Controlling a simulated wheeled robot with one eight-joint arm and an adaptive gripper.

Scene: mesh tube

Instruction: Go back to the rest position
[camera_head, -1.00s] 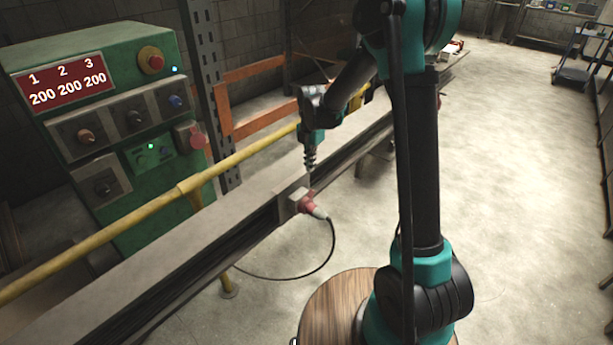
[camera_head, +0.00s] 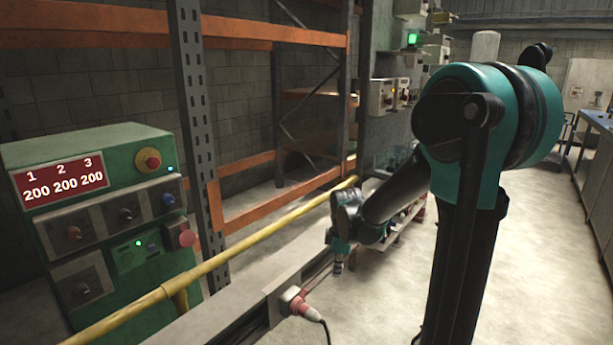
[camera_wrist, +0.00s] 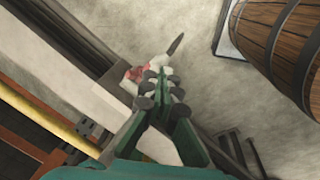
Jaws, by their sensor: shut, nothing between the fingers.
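My gripper (camera_head: 338,262) hangs at the end of my arm, fingers down, in the head view. It is shut and empty, above and to the right of the red plug (camera_head: 303,306) on the beam's socket box (camera_head: 289,296). The gripper and plug appear apart in the head view. In the wrist view my gripper's fingers (camera_wrist: 160,88) are together in the middle. They cover part of the red and white plug (camera_wrist: 136,74) behind them.
A long grey beam (camera_head: 240,322) and a yellow rail (camera_head: 228,254) run beside my arm. A green control cabinet (camera_head: 135,205) stands at left, with orange racking (camera_head: 258,207) behind it. A wooden barrel (camera_wrist: 284,42) shows in the wrist view. Open floor (camera_head: 530,280) lies at right.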

